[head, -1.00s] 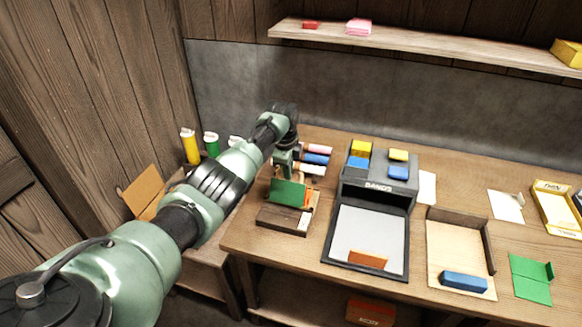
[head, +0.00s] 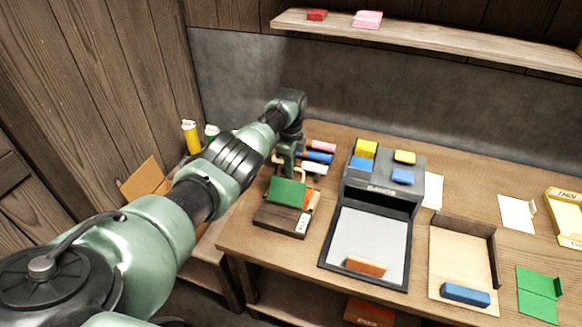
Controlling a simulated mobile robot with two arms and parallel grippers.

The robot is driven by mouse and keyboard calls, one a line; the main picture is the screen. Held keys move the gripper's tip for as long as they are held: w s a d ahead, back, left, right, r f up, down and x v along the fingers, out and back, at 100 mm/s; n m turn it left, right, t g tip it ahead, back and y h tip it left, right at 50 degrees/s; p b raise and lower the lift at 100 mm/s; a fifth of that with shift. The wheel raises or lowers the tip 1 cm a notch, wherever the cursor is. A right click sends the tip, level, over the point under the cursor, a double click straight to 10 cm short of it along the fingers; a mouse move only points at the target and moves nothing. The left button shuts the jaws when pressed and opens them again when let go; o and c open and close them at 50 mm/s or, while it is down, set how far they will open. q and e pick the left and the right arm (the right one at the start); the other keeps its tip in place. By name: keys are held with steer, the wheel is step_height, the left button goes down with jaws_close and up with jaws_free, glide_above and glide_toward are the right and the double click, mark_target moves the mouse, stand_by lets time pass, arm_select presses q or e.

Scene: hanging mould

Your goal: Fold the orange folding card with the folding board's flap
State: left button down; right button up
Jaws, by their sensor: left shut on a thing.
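The folding board (head: 278,216) is a dark wooden base at the left front of the table, with a white label at its right. Its green flap (head: 287,191) is raised and tilted over the board. The orange folding card (head: 313,201) shows only as a strip at the flap's right edge; the flap hides the rest. My left gripper (head: 287,172) is at the flap's upper edge, shut on the flap; its fingertips are partly hidden. My right gripper is not in view.
Pink, blue and white rolls (head: 317,157) lie just behind the board. A grey press (head: 383,191) with coloured blocks and a pale plate stands to its right. Further right are a wooden tray (head: 457,262) and a green folded card (head: 538,292). A shelf (head: 430,42) hangs above.

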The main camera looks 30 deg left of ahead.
arm_select(q)
steer(key=c, duration=1.5)
jaws_free()
steer(key=shift+f, duration=0.15)
steer(key=shift+s, duration=0.15)
step_height(320, 180, up, 7)
steer(key=shift+r, duration=0.15)
steer(key=shift+w+r, duration=0.3)
steer(key=shift+r, duration=0.15)
